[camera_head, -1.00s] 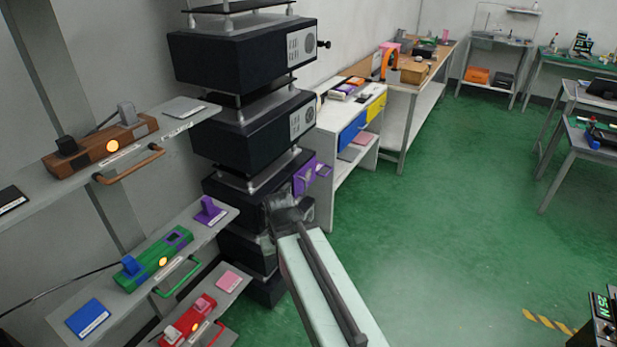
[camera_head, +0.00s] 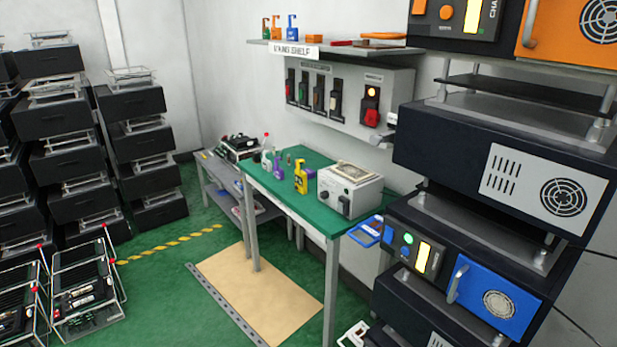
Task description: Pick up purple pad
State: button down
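I cannot make out a purple pad for certain in the head view. My gripper is not clearly in view.
A grey box (camera_head: 350,190) sits at the table's right end, near a blue tablet-like item (camera_head: 368,232). A stack of dark units (camera_head: 480,150) fills the right side. Black racks (camera_head: 60,150) stand at the left. Green floor (camera_head: 170,275) is open between them, with a tan mat (camera_head: 265,295).

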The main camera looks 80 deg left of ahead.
aim_at(311, 174)
jog(key=u, duration=3.05)
jog(key=i, duration=2.5)
jog(key=u, duration=0.95)
jog(key=i, duration=1.15)
jog(key=u, duration=0.3)
jog(key=k, duration=0.65)
jog(key=z, duration=0.5)
jog(key=k, duration=0.1)
jog(key=u, duration=0.6)
jog(key=i, duration=0.7)
